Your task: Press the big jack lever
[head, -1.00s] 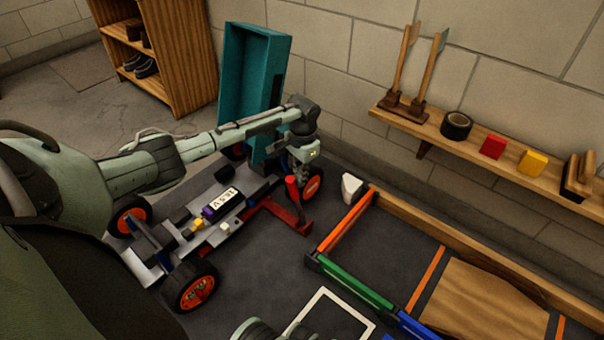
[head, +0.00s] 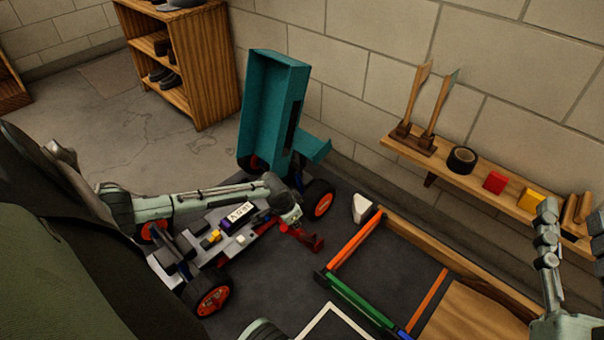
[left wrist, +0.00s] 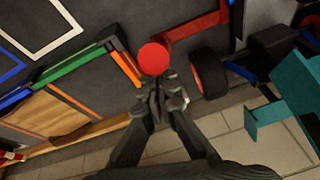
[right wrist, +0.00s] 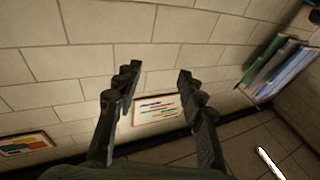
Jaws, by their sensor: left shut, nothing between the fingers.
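The jack (head: 310,242) is red and low on the dark mat beside the race car (head: 232,225). My left gripper (head: 291,214) is over the jack and hides much of its lever in the head view. In the left wrist view, the lever's round red end (left wrist: 154,58) shows just beyond the fingertips of my left gripper (left wrist: 164,88). Those fingers are closed together with nothing between them; whether they touch the lever I cannot tell. The red jack frame (left wrist: 190,30) runs behind. My right gripper (right wrist: 157,78) is open and empty, facing the wall, far from the jack.
A teal open box (head: 270,110) stands upright behind the car. A low wooden frame with coloured bars (head: 355,300) lies right of the jack, with a white block (head: 361,208) near its corner. A wall shelf (head: 470,180) holds tools, tape and blocks.

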